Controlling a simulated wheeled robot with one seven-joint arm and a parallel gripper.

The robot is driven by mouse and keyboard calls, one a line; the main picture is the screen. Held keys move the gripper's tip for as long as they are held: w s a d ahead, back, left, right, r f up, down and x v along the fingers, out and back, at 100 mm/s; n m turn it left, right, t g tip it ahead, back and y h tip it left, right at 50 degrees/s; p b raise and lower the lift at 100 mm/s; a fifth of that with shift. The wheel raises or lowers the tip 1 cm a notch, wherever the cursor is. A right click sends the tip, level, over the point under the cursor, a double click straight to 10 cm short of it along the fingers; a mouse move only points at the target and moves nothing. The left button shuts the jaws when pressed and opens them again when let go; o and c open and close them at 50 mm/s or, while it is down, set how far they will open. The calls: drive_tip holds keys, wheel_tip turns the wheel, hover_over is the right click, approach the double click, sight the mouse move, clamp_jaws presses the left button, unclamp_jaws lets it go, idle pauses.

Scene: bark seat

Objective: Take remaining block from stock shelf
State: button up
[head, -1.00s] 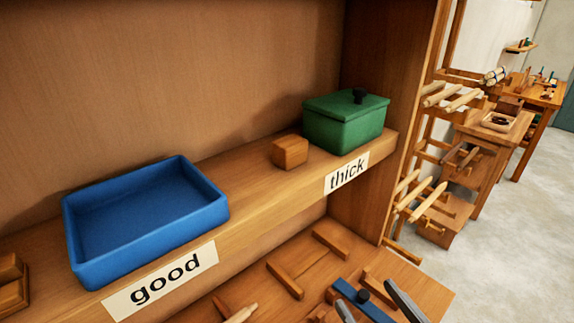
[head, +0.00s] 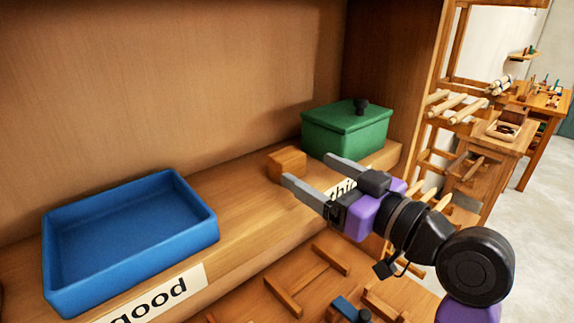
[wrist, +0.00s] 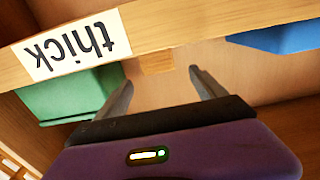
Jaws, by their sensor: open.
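A small wooden block (head: 287,163) sits on the shelf (head: 245,212) between the blue tray and the green lidded box. My gripper (head: 312,169) is open and empty, in front of the block at the shelf's front edge. In the head view the block shows just beyond the fingertips, and I cannot tell if they touch it. In the wrist view the block (wrist: 157,62) shows partly behind the shelf edge, between the finger directions, with the fingers (wrist: 160,85) spread apart.
The blue tray (head: 205,205) is empty, above a "good" label (head: 155,302). The green box (head: 346,132) stands close to the block's right, above a "thick" label, partly hidden by my gripper. A lower shelf (head: 330,255) holds wooden pieces and tools. A back wall closes the shelf.

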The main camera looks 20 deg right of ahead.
sight(295, 159)
drive_tip(key=p+x, duration=0.2)
drive_tip(key=x, duration=0.4)
drive_tip(key=shift+w+r, duration=0.15)
drive_tip(key=shift+w+a, duration=0.1)
drive_tip(key=shift+w, duration=0.45)
drive_tip(key=c, duration=1.5)
